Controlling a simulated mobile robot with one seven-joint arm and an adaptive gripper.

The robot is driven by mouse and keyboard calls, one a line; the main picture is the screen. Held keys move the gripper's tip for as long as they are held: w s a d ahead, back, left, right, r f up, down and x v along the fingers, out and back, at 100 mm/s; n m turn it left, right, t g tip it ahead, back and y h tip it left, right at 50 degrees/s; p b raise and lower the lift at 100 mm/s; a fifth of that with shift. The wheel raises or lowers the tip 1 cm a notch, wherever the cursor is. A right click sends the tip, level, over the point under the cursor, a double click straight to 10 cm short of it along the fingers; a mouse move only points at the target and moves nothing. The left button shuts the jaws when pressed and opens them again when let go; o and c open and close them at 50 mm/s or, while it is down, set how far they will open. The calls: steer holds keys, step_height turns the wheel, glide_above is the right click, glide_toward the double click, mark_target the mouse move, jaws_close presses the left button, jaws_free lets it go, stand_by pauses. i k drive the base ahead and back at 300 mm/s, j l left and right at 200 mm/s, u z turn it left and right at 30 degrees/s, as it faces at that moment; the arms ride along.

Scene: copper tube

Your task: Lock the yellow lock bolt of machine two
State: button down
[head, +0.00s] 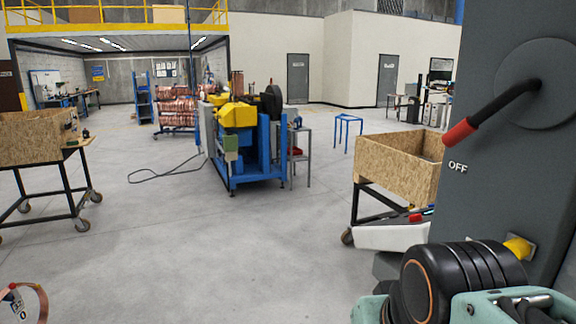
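A grey machine panel (480,193) stands close by on the right. It carries a lever with a red grip (459,132) on a round plate, and the grip points down-left beside the word OFF. Low on the panel is a yellow part (517,247) on a small plate, which looks like the lock bolt. It is partly hidden behind the black and teal links of my arm at the bottom right. I cannot tell the bolt's exact position. My gripper's fingers do not show.
A wooden crate (391,165) on a wheeled frame stands left of the panel. A blue and yellow machine (249,150) stands mid-floor. Another wheeled cart with a wooden box (34,142) is at left. A cable (165,170) lies on the floor.

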mark_target(523, 248)
steer(key=l+z, duration=0.15)
steer(key=z, duration=0.25)
steer(key=k+l+z, duration=0.1)
steer(key=z, duration=0.3)
